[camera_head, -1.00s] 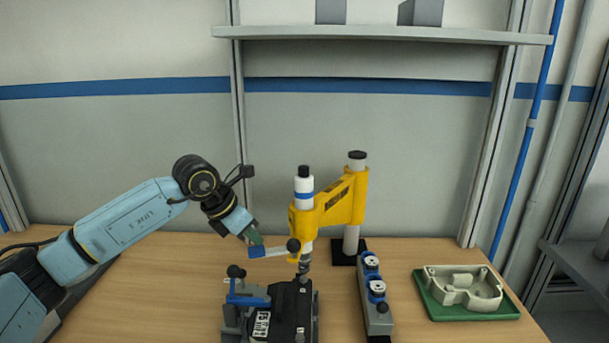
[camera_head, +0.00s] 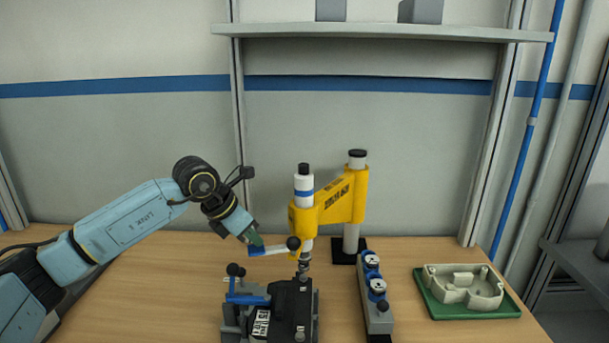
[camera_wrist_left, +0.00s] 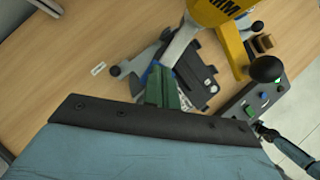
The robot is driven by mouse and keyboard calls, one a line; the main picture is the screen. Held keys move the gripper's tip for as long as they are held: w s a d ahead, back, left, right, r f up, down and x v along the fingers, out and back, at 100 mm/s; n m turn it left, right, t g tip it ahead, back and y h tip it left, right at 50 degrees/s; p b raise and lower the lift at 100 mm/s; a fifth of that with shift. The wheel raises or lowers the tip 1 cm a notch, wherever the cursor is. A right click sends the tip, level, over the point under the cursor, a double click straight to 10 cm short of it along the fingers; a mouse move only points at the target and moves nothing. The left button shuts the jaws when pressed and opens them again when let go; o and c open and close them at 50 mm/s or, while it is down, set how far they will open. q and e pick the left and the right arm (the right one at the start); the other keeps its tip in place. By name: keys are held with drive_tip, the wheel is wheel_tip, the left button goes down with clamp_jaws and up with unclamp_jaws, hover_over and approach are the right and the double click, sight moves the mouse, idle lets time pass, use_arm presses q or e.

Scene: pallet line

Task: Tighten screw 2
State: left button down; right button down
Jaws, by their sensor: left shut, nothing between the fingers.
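A yellow arm (camera_head: 343,199) on a post carries a white screwdriver spindle (camera_head: 304,190) with a blue band. Its tip reaches down to a black workpiece (camera_head: 291,308) in a grey fixture; I cannot make out screw 2.
A grey control box (camera_head: 378,316) with round buttons stands right of the fixture. A green tray (camera_head: 432,306) with a pale casting (camera_head: 462,286) lies farther right. The fixture has a blue clamp handle (camera_head: 247,299). The table on the left (camera_head: 150,290) is clear apart from my arm.

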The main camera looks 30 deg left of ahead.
sight(252, 250)
use_arm(q)
drive_tip(key=shift+f+b, duration=1.6)
drive_tip(key=shift+f, duration=0.55)
drive_tip(key=shift+s+r, duration=0.1)
drive_tip(key=shift+f+b, duration=0.8)
drive_tip(key=shift+b, duration=0.4)
idle(1.2)
drive_tip(key=shift+d, duration=0.1)
